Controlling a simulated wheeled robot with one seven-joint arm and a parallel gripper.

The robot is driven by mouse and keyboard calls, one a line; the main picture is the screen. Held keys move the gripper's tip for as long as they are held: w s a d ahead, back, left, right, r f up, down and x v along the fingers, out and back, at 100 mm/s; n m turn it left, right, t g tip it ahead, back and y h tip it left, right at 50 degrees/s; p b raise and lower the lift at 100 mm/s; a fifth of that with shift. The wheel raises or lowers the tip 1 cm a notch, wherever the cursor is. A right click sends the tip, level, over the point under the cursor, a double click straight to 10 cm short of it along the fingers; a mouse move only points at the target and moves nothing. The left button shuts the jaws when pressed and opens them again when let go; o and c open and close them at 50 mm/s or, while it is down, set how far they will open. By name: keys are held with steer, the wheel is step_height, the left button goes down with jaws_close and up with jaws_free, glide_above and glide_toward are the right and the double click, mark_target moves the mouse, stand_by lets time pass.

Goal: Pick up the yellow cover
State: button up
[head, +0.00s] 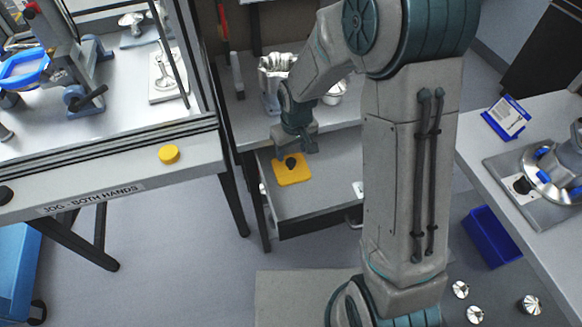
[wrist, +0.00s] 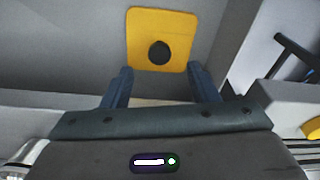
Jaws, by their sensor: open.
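The yellow cover (head: 292,170) is a flat square plate with rounded corners and a dark round knob in its middle. It lies in the open drawer (head: 325,197), near the drawer's left end. My gripper (head: 296,143) is above the drawer, just behind the cover in the head view. In the wrist view the cover (wrist: 161,40) shows whole, beyond the two blue fingers. My gripper (wrist: 164,84) is open, with nothing between its fingers. The fingers are apart from the knob.
Metal housings (head: 277,82) stand on the bench above the drawer. The left bench (head: 110,180) has a yellow button (head: 169,154) near its edge. A blue bin (head: 492,237) stands on the floor at right, near several small metal parts. The drawer's right half is mostly bare.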

mark_target(291, 161)
steer(key=shift+w+a+f+p, duration=0.1)
steer(key=shift+f+p, duration=0.1)
steer(key=shift+f, duration=0.7)
steer(key=shift+w+f+p, duration=0.1)
steer(key=shift+f+p, duration=0.05)
steer(key=shift+f, duration=0.7)
steer(key=shift+w+a+f+p, duration=0.1)
steer(key=shift+f+p, duration=0.1)
steer(key=shift+f, duration=0.7)
steer(key=shift+c, duration=0.3)
jaws_close()
steer(key=shift+r, duration=0.2)
